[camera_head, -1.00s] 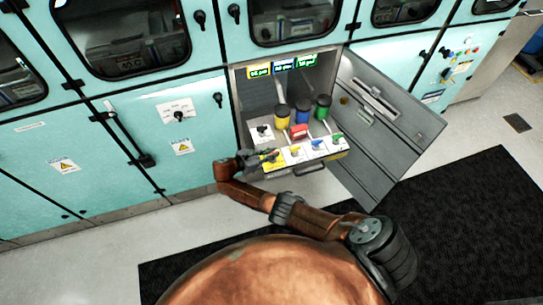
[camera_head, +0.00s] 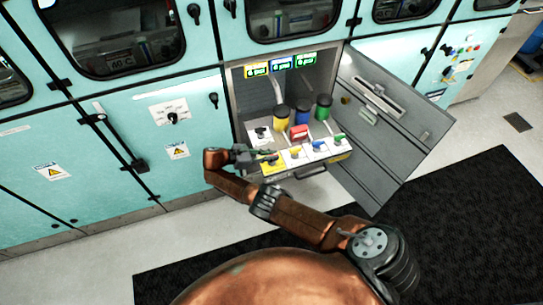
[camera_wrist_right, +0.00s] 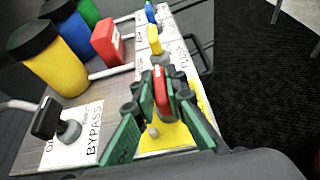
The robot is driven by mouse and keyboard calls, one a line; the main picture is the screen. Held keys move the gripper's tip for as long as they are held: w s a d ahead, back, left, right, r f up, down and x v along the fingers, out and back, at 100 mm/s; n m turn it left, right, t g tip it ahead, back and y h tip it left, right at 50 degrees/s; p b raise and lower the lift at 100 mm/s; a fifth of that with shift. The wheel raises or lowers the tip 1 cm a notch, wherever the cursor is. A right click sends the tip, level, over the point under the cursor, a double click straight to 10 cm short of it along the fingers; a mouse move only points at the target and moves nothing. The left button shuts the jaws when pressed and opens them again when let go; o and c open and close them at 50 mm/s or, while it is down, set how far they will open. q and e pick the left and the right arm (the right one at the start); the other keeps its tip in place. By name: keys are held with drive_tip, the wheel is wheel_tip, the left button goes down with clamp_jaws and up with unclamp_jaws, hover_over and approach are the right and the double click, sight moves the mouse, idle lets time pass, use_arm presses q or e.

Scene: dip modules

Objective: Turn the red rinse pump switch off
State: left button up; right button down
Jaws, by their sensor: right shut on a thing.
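The red rinse pump switch (camera_wrist_right: 161,90) has a red handle and stands on a yellow plate (camera_wrist_right: 178,136) at the near end of the switch row. In the right wrist view my right gripper (camera_wrist_right: 160,98) has its green fingers on both sides of the red handle, closed on it. In the head view my right gripper (camera_head: 264,155) is at the left end of the row, above the yellow plate (camera_head: 273,167), and hides most of the switch. My left gripper is not in view.
A black bypass switch (camera_wrist_right: 46,118) stands beside the fingers. A red block (camera_head: 299,132) and yellow (camera_head: 281,118), blue and green black-capped containers stand behind the row. Other switches continue rightward. An open grey door (camera_head: 385,130) bounds the right side.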

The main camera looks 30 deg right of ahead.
drive_tip(key=shift+d+r, duration=0.1)
drive_tip(key=shift+d, duration=0.05)
drive_tip(key=c, duration=2.2)
unclamp_jaws()
drive_tip(key=shift+s, duration=0.1)
drive_tip(key=shift+o, duration=1.2)
drive_tip(key=shift+r, duration=4.95)
